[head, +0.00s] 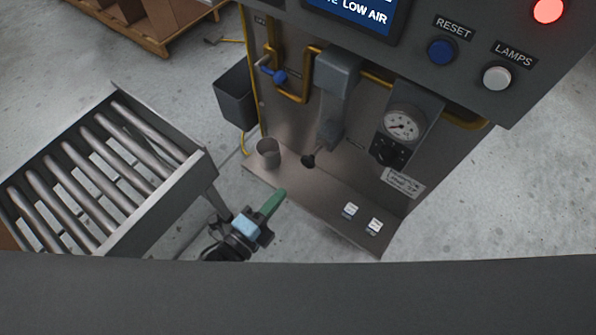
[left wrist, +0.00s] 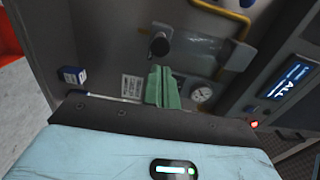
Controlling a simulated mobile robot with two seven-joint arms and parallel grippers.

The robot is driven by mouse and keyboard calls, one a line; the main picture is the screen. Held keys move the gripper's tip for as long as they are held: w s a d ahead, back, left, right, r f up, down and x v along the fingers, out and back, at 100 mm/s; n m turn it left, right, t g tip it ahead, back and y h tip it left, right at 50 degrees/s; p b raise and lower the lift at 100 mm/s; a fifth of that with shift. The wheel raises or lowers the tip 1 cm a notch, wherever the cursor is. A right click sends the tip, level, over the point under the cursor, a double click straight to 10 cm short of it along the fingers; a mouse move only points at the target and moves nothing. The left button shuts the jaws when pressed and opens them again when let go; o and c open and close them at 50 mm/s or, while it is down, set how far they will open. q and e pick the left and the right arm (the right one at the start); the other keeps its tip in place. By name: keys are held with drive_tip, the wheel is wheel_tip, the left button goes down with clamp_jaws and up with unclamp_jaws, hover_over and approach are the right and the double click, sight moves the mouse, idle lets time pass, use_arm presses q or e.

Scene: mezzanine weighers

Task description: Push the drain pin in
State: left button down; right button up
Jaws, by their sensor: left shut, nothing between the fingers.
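A grey filter unit (head: 336,75) hangs on the weigher's front panel. A dark round-ended piece (head: 308,161), which looks like the drain pin, sticks out at its lower end. In the left wrist view a dark round knob (left wrist: 159,46) that looks like the same piece shows just beyond my fingertips. My left gripper (head: 279,194) has green fingers, shut with nothing between them. It is in front of the shelf, below and left of the pin, apart from it. The shut fingers also show in the left wrist view (left wrist: 160,72). My right gripper is not in view.
A metal cup (head: 267,152) stands at the left of the shelf (head: 313,205); two small white-labelled blocks (head: 350,210) lie at its right. A pressure gauge (head: 401,125) is right of the filter. A roller conveyor (head: 105,165) stands at left. A blue-handled valve (head: 278,76) is upper left.

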sight(306, 164)
use_arm(q)
drive_tip(key=x, duration=0.8)
drive_tip(key=b+x, duration=0.1)
drive_tip(key=x, duration=0.2)
drive_tip(key=shift+a+r, duration=0.1)
idle(0.4)
drive_tip(key=shift+s, duration=0.1)
